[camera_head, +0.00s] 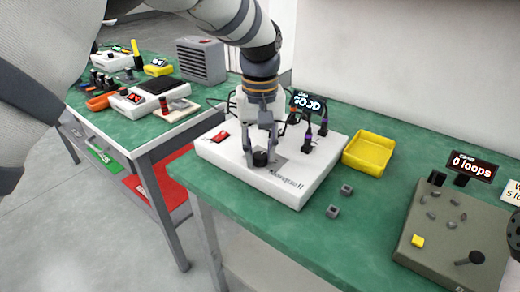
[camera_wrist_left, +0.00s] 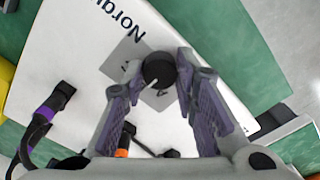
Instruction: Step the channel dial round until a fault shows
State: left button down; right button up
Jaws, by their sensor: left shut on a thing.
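The white test unit (camera_head: 235,155) stands on the green bench, with "Norqual" lettering on its top. Its black channel dial (camera_head: 260,158) is between the fingers of my left gripper (camera_head: 261,150). In the left wrist view the dial (camera_wrist_left: 158,70) has a white pointer line, and the left gripper's fingertips (camera_wrist_left: 160,72) close on it from both sides. The small display (camera_head: 308,103) behind the unit shows pale characters that look like "GOOD", partly hard to read. A red switch (camera_head: 220,136) sits on the unit's left side.
Black and purple plugs (camera_head: 308,142) with cables stand at the unit's right side. A yellow tray (camera_head: 369,153) and two small grey blocks (camera_head: 346,189) lie to the right. An olive panel (camera_head: 445,235) and a "0 loops" display (camera_head: 472,166) are further right. Another bench stands behind left.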

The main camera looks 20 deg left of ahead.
jog(key=shift+r, duration=0.1)
pick_arm(q)
jog(key=m, duration=0.4)
jog(key=shift+r+p, duration=0.1)
jog(key=shift+p, duration=0.3)
jog(key=shift+m, duration=2.3)
pick_arm(e)
jog(key=shift+w+r+t, duration=0.3)
jog(key=shift+w+r, duration=0.35)
jog(key=shift+w, duration=0.1)
pick_arm(q)
jog(key=c, duration=1.3)
grip_release()
